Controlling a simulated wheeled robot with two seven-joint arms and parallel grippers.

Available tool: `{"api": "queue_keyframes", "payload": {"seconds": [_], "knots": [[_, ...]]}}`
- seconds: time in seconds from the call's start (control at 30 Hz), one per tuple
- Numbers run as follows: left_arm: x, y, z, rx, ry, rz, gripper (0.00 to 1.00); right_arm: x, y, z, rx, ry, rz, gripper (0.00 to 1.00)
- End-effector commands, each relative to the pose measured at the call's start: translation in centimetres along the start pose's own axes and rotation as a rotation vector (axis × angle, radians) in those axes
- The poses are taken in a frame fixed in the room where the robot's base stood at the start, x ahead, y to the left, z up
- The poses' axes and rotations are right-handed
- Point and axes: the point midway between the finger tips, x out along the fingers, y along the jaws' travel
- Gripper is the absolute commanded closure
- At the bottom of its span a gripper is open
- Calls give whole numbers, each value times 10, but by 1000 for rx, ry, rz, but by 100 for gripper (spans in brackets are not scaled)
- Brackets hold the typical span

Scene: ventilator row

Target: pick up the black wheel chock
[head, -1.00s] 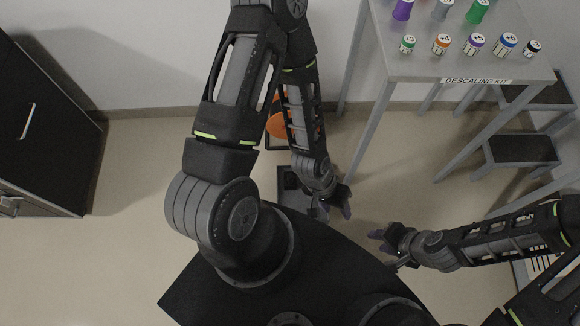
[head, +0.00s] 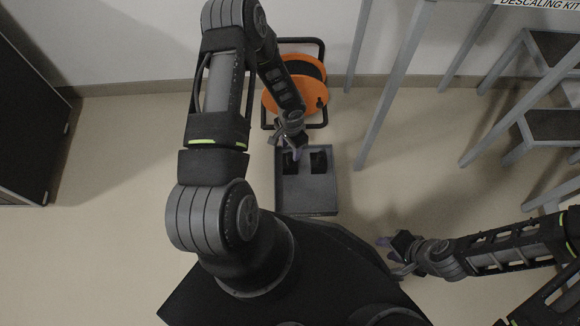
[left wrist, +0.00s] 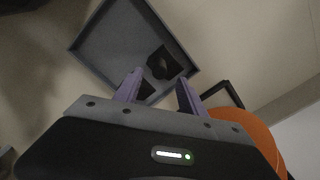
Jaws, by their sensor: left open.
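Two black wheel chocks lie in a shallow grey tray (head: 307,208) on the floor. In the head view one chock (head: 318,162) is at the tray's far right and the other (head: 290,166) at its far left, partly hidden by my left gripper (head: 293,152). In the left wrist view one chock (left wrist: 165,63) lies clear in the tray (left wrist: 88,45); the other (left wrist: 146,90) shows partly between the purple fingers of my left gripper (left wrist: 160,90). That gripper is open and empty, above the tray. My right gripper (head: 388,251) looks open and empty, off to the right.
An orange cable reel (head: 312,98) in a black frame stands just behind the tray. A grey table (head: 412,30) and a step stool (head: 550,130) stand at the right. A dark cabinet (head: 30,120) is at the left. Floor left of the tray is clear.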

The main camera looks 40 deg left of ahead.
Motion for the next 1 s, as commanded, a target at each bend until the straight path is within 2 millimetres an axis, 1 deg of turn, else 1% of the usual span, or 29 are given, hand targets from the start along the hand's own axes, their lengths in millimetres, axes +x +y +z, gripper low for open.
{"api": "queue_keyframes", "payload": {"seconds": [0.23,0.4,0.5,0.77,0.83,0.93,1.0], "knots": [[0,1,0,0,1,2,52,-1,0,0,0,0,0,64],[18,2,0,1,1,4,52,6,3,-1,2,4,2,64],[25,2,-1,0,2,3,52,8,4,-2,3,6,2,64],[25,2,0,0,2,3,52,7,4,-2,3,6,3,64],[27,2,0,0,2,4,52,8,5,-2,3,6,3,64],[38,2,1,1,1,5,52,14,7,-3,4,8,3,64],[49,2,1,-1,0,5,52,19,10,-4,5,11,4,64]]}}
